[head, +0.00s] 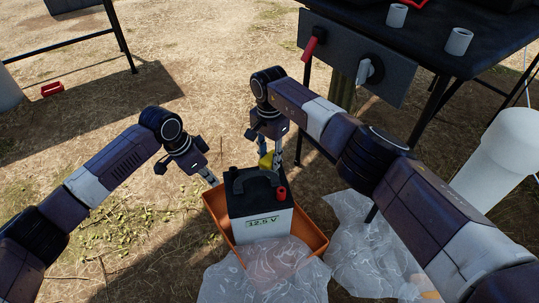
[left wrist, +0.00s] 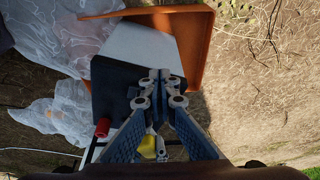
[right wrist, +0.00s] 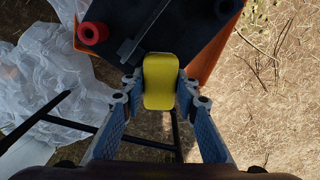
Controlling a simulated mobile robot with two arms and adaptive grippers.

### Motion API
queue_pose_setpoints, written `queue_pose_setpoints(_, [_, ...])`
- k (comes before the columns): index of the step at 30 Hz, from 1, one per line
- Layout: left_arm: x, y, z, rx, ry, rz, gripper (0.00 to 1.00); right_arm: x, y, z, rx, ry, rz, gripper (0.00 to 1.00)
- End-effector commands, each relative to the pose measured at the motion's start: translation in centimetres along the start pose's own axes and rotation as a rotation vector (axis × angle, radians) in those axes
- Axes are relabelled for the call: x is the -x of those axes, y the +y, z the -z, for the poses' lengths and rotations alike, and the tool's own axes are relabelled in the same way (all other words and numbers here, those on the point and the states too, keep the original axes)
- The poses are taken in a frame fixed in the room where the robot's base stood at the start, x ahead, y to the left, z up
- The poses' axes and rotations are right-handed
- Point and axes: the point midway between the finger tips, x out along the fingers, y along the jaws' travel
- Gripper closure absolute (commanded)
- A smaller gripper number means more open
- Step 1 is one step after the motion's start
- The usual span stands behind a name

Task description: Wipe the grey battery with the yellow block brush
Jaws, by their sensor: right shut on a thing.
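The grey battery (head: 262,227) stands in an orange tray (head: 315,233). It has a black top with a handle, a red terminal and a "12.5 V" label; its black top also shows in the right wrist view (right wrist: 185,20). My right gripper (head: 277,158) is shut on the yellow block brush (right wrist: 159,80), at the battery's far top edge. The brush (head: 266,160) is partly hidden by the fingers in the head view; I cannot tell whether it touches the battery. My left gripper (left wrist: 160,80) is shut and empty, left of the battery.
Crumpled clear plastic sheets (head: 372,245) lie in front and right of the tray. A dark table (head: 440,50) with a grey switch panel (head: 345,55) stands behind on the right. A white cylinder (head: 505,155) is at the right. Ground on the left is mostly open.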

Motion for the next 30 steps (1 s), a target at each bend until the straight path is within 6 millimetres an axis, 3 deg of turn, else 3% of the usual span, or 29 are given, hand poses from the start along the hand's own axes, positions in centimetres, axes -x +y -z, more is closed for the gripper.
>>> queue_pose_setpoints(30, [0.0, 0.0, 0.0, 0.0, 0.0, 0.0, 1.0, -1.0, -0.1, -0.1, 0.001, -0.001, 0.0, 0.91])
